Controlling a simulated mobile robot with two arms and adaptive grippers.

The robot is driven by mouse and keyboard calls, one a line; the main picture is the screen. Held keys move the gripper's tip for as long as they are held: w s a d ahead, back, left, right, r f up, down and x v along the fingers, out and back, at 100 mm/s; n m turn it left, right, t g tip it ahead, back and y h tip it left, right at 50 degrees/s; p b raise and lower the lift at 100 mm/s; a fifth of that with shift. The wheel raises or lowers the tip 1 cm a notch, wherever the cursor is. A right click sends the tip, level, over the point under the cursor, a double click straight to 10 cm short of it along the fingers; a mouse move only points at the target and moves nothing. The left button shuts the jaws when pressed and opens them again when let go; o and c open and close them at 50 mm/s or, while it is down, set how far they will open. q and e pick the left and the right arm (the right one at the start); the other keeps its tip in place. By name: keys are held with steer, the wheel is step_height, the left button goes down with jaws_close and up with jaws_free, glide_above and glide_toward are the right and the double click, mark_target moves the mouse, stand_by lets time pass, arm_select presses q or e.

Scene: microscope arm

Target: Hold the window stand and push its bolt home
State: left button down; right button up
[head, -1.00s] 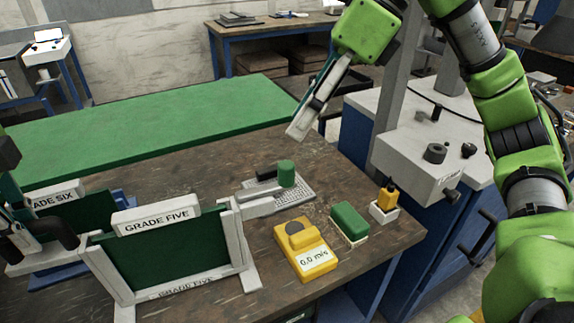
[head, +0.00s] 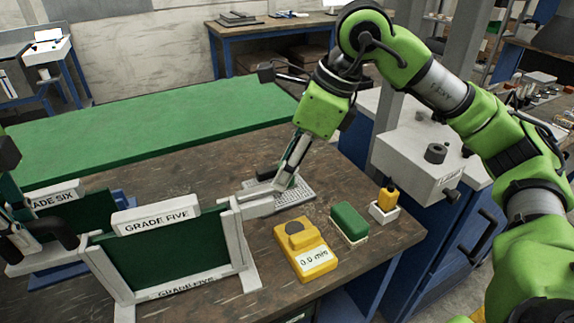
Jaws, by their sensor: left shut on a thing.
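The window stand (head: 239,245) labelled GRADE FIVE stands at the lower left of the table, with white posts and a dark green panel (head: 165,255). Its bolt housing (head: 256,203) sticks out to the right from the right post. The bolt's green knob is now mostly hidden behind my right gripper (head: 286,180), whose fingers point down at it; I cannot tell whether they touch it. My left gripper (head: 22,232), cut by the left edge, is shut on the dark handle (head: 62,232) at the stand's left side.
A GRADE SIX stand (head: 55,198) is behind on the left. A keyboard (head: 297,193) lies behind the bolt. A yellow meter (head: 304,252), a green-topped block (head: 349,222) and a yellow bottle in a white holder (head: 385,212) stand to the right.

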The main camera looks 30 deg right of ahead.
mark_target(259, 190)
steer(key=shift+f, duration=0.2)
steer(key=shift+c, duration=0.3)
jaws_close()
arm_select(q)
steer(key=shift+d, duration=0.15)
arm_select(e)
steer(key=shift+w+a, duration=0.15)
steer(key=shift+a, duration=1.25)
steer(key=shift+w+a, duration=0.1)
steer(key=shift+a, duration=1.3)
steer(key=shift+o, duration=0.3)
jaws_free()
steer(key=shift+r, duration=0.15)
steer(key=v, duration=1.2)
